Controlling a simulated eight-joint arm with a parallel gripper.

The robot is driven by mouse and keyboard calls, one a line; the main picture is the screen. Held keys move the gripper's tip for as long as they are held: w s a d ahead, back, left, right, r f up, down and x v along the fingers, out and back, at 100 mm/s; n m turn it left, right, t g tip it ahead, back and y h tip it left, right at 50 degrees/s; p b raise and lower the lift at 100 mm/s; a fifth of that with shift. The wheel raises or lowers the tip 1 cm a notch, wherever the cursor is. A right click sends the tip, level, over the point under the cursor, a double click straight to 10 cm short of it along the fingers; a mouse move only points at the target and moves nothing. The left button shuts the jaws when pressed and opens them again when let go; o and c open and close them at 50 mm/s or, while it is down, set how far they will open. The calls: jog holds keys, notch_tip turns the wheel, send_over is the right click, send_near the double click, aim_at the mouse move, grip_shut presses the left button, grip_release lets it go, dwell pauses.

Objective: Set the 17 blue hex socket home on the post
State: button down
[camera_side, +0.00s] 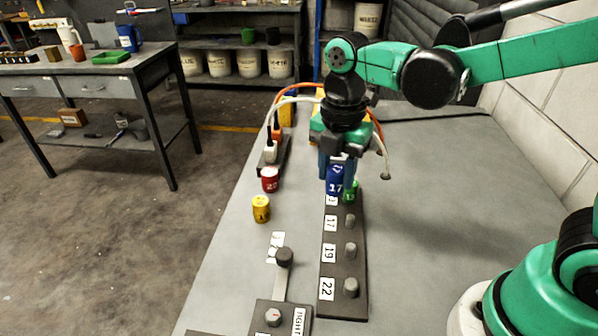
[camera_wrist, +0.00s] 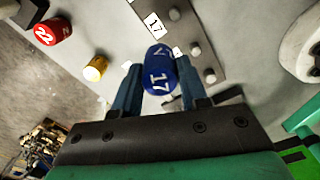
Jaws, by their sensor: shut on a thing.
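The blue socket marked 17 (camera_side: 335,184) is between the fingers of my gripper (camera_side: 337,168), which is shut on it. It is held above the far end of the dark rail, partly covering the first label. In the wrist view the blue socket (camera_wrist: 158,72) sits between both fingertips, its number facing the camera. The post beside the 17 label (camera_side: 350,220) is bare, nearer the side camera than the socket. A green socket (camera_side: 351,190) stands at the rail's far end, partly hidden behind the blue one.
The rail (camera_side: 342,307) has bare posts at 19 (camera_side: 350,250) and 22 (camera_side: 351,287). A red socket (camera_side: 270,179) and a yellow socket (camera_side: 261,209) stand left of it. A lever fixture (camera_side: 284,257) is at front left. The bench right of the rail is clear.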

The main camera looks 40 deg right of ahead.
jog(key=s+d, duration=0.1)
jog(key=d, duration=0.2)
jog(key=m, duration=0.1)
send_over(351, 216)
jog(key=shift+f, duration=2.6)
jog(key=shift+f, duration=1.75)
jog(key=shift+c, duration=0.3)
grip_release()
jog(key=shift+r, duration=3.5)
